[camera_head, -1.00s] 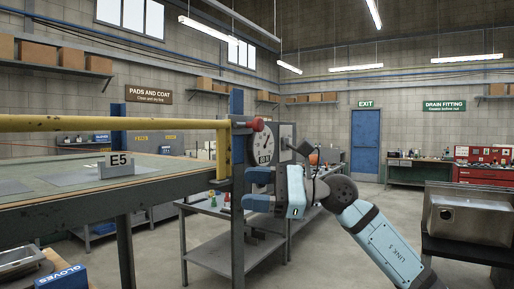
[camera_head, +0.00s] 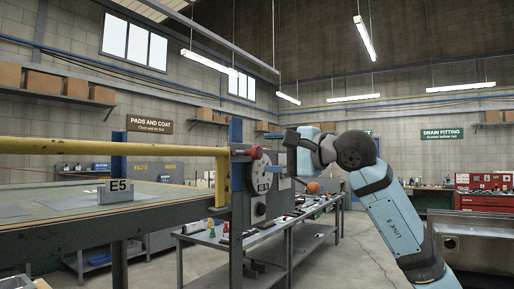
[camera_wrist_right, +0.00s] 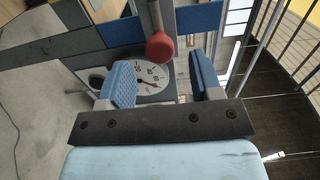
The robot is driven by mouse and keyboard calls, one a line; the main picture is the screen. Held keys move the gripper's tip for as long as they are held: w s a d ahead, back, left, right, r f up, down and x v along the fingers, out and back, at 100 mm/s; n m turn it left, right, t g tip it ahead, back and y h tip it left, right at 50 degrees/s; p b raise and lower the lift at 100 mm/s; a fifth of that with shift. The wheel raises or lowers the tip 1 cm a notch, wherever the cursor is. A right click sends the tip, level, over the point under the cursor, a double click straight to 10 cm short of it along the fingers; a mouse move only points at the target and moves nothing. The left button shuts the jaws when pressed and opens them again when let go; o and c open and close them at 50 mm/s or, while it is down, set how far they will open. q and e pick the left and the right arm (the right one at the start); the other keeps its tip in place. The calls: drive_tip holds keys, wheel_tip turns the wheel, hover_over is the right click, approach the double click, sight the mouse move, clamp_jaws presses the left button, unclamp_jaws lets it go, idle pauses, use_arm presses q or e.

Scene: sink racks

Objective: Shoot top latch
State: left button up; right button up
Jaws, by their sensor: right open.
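A latch with a red round knob (camera_head: 256,152) sits at the top of the post, at the end of the yellow rail. In the right wrist view the red knob (camera_wrist_right: 160,47) on its rod shows ahead of the finger gap. My right gripper (camera_head: 291,139) is to the right of the knob and slightly higher. Its two blue-padded fingers (camera_wrist_right: 162,78) are apart, with nothing held between them. I see no contact with the knob. My left gripper is not in view.
A round dial (camera_head: 259,209) is mounted on the post below the knob, and also shows in the right wrist view (camera_wrist_right: 150,78). A grey table (camera_head: 205,238) stands behind.

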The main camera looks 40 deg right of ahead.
sight(260, 153)
drive_tip(key=shift+p+x, duration=0.3)
drive_tip(key=shift+x, duration=1.9)
